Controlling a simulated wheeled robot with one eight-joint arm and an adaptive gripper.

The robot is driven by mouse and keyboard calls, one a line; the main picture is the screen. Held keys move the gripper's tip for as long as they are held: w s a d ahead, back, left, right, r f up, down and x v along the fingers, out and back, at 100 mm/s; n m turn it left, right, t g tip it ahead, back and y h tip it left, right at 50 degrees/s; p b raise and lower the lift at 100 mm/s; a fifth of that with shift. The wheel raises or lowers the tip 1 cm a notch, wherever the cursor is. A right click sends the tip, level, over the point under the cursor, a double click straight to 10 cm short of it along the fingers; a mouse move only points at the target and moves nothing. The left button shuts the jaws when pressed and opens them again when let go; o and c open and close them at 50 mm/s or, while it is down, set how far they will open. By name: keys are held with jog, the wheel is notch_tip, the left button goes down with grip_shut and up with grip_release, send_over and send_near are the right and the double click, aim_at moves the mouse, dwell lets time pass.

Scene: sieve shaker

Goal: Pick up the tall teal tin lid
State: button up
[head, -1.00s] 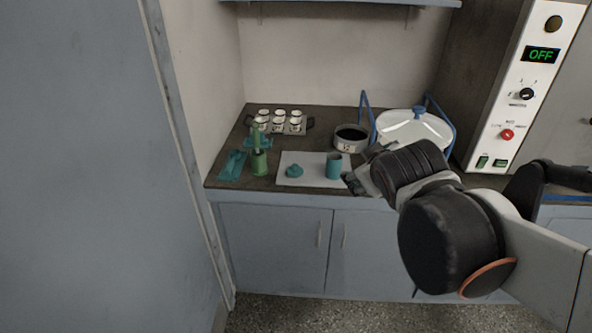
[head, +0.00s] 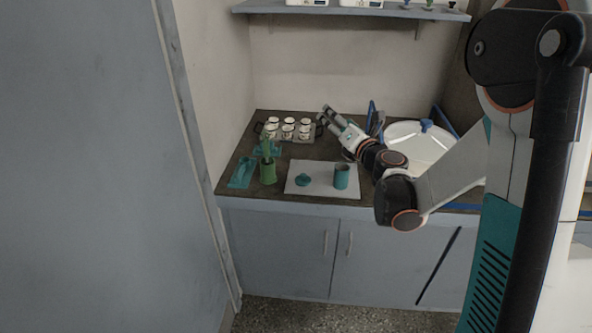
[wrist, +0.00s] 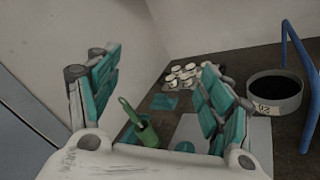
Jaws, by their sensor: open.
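The teal lid (head: 303,180) with a small knob lies on a white mat (head: 322,190) in the head view. The tall teal tin (head: 341,177) stands upright just right of it. In the wrist view the lid (wrist: 184,147) shows low, beside the right finger, which seems to hide most of the tin. My gripper (head: 325,113) is open and empty, above and behind the mat, apart from the lid. Its two teal-padded fingers (wrist: 158,72) are spread wide in the wrist view.
A green pot with tools (head: 268,173) and a teal tray (head: 240,172) stand left of the mat. A rack of white cups (head: 290,130) is at the back. A dark sieve (wrist: 275,90) and a lidded white pan (head: 415,143) stand right. A shelf (head: 350,10) hangs above.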

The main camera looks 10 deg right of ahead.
notch_tip(320, 180, down, 12)
jog(key=a+n+g+y, duration=0.2)
jog(key=n+g+y, duration=0.1)
jog(key=n, duration=0.4)
jog(key=n+g+p, duration=0.1)
jog(key=n+g, duration=0.2)
jog(key=n, duration=0.1)
send_near(305, 176)
jog(key=b+x, duration=0.1)
jog(key=x, duration=0.5)
jog(key=shift+a+b, duration=0.3)
jog(key=shift+b, duration=0.1)
jog(key=x, duration=0.1)
jog(key=b+x, duration=0.1)
jog(key=x, duration=0.1)
jog(key=b+x, duration=0.1)
jog(key=x, duration=0.1)
jog(key=shift+w+d+f, duration=0.1)
jog(key=shift+d+f, duration=0.05)
jog(key=shift+d, duration=0.1)
jog(key=c, duration=1)
